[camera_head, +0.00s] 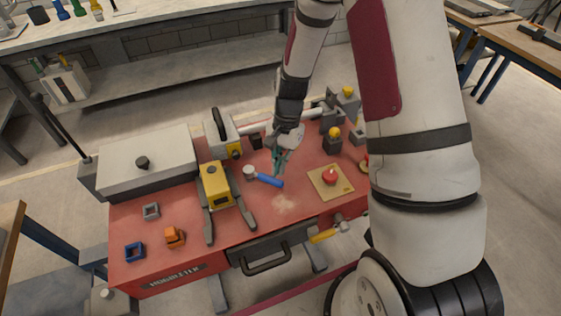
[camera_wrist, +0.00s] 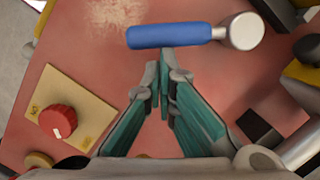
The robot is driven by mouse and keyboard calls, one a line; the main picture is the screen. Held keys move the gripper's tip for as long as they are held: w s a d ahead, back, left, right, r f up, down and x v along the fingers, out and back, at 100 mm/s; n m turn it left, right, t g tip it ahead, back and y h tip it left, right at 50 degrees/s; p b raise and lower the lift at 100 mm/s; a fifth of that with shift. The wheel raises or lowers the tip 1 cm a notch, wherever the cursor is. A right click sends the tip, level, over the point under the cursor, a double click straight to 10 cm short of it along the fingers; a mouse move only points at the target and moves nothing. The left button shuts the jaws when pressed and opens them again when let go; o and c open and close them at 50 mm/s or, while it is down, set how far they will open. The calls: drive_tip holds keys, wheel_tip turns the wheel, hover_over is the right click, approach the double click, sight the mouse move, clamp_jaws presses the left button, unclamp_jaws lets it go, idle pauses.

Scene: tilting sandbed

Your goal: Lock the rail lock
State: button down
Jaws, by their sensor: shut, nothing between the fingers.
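I cannot tell for sure which part is the rail lock. A blue-handled lever (camera_head: 268,180) with a round grey head lies on the red bench top. It also shows at the top of the wrist view (camera_wrist: 170,36). A silver rail (camera_head: 254,128) runs along the back of the bench, partly hidden by my arm. Blocks with yellow knobs (camera_head: 335,133) stand near its right end. My gripper (camera_head: 277,164) is shut and empty above the bench, behind the blue handle. In the wrist view its teal fingertips (camera_wrist: 163,68) are together, just short of the handle and apart from it.
A red dial on a tan plate (camera_head: 343,189) is right of the gripper. A yellow-and-grey device (camera_head: 215,186) and a grey box (camera_head: 148,165) stand left. A yellow-handled hammer (camera_head: 328,233) is at the front edge. The bench top (camera_head: 190,262) is clear around the pale patch.

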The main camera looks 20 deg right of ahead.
sight(277, 181)
drive_tip(key=s+m, duration=0.1)
drive_tip(key=s+a+m+p, duration=0.1)
drive_tip(key=shift+s+r+m+t, duration=0.1)
drive_tip(key=shift+s+m+t, duration=0.05)
drive_tip(key=shift+m+t, duration=0.2)
drive_tip(key=shift+s+a+m+p, duration=0.45)
drive_tip(key=shift+m+p, duration=0.1)
drive_tip(key=shift+m, duration=0.3)
drive_tip(key=shift+s+a+m+t+y+p, duration=0.35)
drive_tip(key=shift+a+m, duration=0.25)
drive_tip(key=shift+m, duration=0.5)
drive_tip(key=shift+s+a, duration=0.25)
drive_tip(key=shift+a, duration=0.3)
drive_tip(key=shift+p, duration=0.35)
